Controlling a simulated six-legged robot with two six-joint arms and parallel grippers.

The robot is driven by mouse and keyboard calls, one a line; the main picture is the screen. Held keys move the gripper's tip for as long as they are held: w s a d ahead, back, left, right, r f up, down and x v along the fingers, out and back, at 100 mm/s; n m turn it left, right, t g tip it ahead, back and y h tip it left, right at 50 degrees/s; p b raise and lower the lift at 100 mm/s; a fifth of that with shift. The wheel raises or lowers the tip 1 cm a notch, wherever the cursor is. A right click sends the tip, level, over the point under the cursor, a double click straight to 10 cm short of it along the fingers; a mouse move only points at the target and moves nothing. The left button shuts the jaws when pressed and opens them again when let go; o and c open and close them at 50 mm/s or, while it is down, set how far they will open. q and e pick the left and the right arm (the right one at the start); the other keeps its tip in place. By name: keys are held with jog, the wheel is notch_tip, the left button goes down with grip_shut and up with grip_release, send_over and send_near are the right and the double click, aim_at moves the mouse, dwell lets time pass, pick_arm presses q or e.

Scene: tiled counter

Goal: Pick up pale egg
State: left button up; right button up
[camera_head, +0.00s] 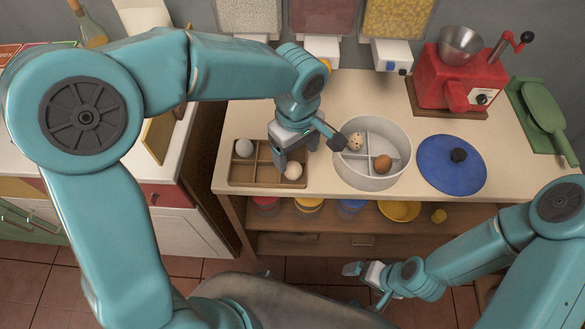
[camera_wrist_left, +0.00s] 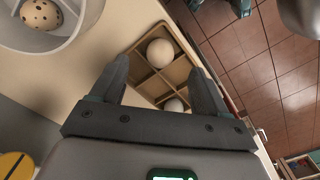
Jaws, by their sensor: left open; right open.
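A pale cream egg (camera_head: 293,170) lies in the front right compartment of a wooden divided tray (camera_head: 238,183). A whitish egg (camera_head: 244,148) lies in the tray's back left. My left gripper (camera_head: 297,156) is open above the tray's right side, close to the cream egg and apart from it. In the left wrist view, an egg (camera_wrist_left: 160,52), apparently the cream one, shows between and beyond the open fingers (camera_wrist_left: 160,85). Another egg (camera_wrist_left: 174,104) is lower there, partly hidden by the gripper. My right gripper (camera_head: 362,271) is open and empty in front of the counter.
A round divided bowl (camera_head: 345,177) right of the tray holds a speckled egg (camera_head: 355,141) and a brown egg (camera_head: 382,163). A blue lid (camera_head: 435,171), a red grinder (camera_head: 450,80) and a green scoop (camera_head: 543,108) are further right. Dispensers hang behind the counter.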

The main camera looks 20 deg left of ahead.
aim_at(294, 165)
pick_arm(q)
jog(key=shift+f, duration=0.7)
jog(key=f, duration=0.4)
jog(key=shift+w+a+f, duration=0.1)
jog(key=shift+a+f, duration=0.15)
jog(key=shift+f, duration=0.15)
jog(key=c, duration=0.7)
